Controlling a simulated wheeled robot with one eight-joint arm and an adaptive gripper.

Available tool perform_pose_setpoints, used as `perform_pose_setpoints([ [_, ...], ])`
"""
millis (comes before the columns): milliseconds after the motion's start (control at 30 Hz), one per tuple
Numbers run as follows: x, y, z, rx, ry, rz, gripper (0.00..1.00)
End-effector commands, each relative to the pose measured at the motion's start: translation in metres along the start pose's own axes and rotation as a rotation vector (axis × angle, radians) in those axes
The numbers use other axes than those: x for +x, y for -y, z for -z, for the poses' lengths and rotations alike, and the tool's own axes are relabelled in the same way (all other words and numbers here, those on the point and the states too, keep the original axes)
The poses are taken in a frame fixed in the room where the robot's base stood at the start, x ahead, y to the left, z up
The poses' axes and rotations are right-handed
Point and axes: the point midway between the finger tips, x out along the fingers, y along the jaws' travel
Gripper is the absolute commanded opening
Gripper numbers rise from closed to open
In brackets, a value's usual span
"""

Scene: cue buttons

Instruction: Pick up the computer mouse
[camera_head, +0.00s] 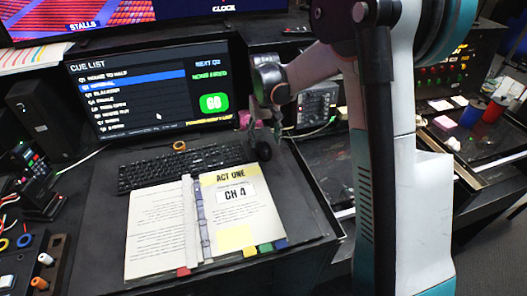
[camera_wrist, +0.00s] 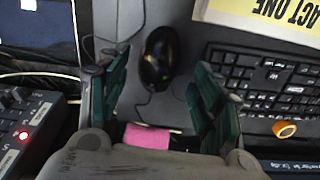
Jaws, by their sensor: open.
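The computer mouse (camera_wrist: 159,57) is small, dark and rounded, and lies on the dark desk beside the keyboard. Its thin cable runs toward the bottom of the wrist view. In the head view a dark rounded shape just below my gripper appears to be the mouse (camera_head: 264,152). My gripper (camera_head: 262,127) is above the desk to the right of the keyboard. In the wrist view my gripper (camera_wrist: 157,78) is open, with one green-padded finger on each side of the mouse's line. The space between the fingers holds nothing gripped.
The black keyboard (camera_head: 180,167) is left of the mouse in the head view. An open script binder (camera_head: 160,222) lies in front. A pink note block (camera_wrist: 147,137) and an orange ring (camera_wrist: 284,129) are close by. The cue-list monitor (camera_head: 150,90) stands behind.

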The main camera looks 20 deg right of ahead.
Motion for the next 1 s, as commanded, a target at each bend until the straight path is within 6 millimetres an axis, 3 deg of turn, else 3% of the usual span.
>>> perform_pose_setpoints([
  [433, 0.051, 0.001, -0.006, 0.0, 0.001, -0.001, 0.59],
  [667, 0.051, 0.001, -0.006, 0.0, 0.001, -0.001, 0.59],
  [700, 0.051, 0.001, -0.006, 0.0, 0.001, -0.001, 0.5],
  [800, 0.051, 0.001, -0.006, 0.0, 0.001, -0.001, 0.4],
  [1000, 0.051, 0.001, -0.006, 0.0, 0.001, -0.001, 0.4],
])
